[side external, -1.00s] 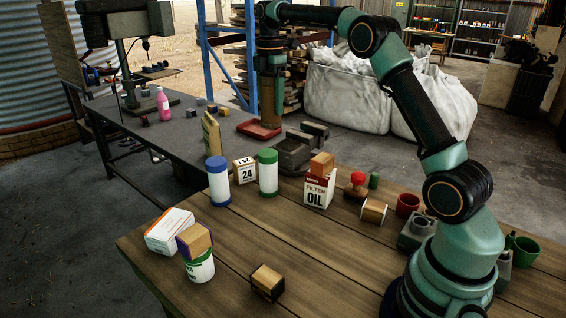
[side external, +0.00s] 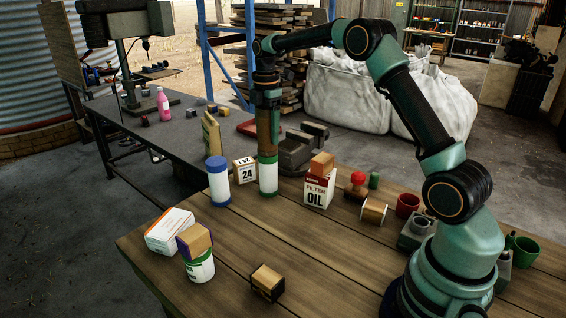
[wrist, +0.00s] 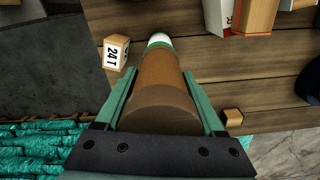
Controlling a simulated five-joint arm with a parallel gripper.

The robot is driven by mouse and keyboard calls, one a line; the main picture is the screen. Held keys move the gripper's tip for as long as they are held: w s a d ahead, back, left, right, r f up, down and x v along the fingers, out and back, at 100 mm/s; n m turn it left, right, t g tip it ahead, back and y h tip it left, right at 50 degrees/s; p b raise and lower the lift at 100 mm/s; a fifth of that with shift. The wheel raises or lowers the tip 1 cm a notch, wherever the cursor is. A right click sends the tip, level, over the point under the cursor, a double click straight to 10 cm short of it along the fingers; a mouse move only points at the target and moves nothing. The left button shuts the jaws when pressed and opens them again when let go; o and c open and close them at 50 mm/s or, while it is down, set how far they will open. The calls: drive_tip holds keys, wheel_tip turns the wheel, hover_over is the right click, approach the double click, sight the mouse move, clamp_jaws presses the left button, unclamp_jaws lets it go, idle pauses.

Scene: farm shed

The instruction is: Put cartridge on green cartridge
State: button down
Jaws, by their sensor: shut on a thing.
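My gripper (side external: 267,103) is shut on a brown cartridge (side external: 267,142), a plain cylinder held upright. In the wrist view the brown cartridge (wrist: 158,80) lies between the two green fingers (wrist: 163,100). The green cartridge (side external: 268,182), white with a green top, stands upright on the wooden table directly below it. The brown cartridge's lower end appears to meet the green top in the side view; I cannot tell whether they touch. In the wrist view a white and green part of the green cartridge (wrist: 159,40) shows past the brown one's far end.
A blue-topped cartridge (side external: 218,182) and a numbered block (side external: 245,171) stand close left. An oil filter box (side external: 318,190) with a wooden block (side external: 322,164) on top stands right. A white box (side external: 170,231) and a block-topped can (side external: 199,265) are front left.

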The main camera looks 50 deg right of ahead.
unclamp_jaws()
drive_tip(key=shift+f, duration=0.15)
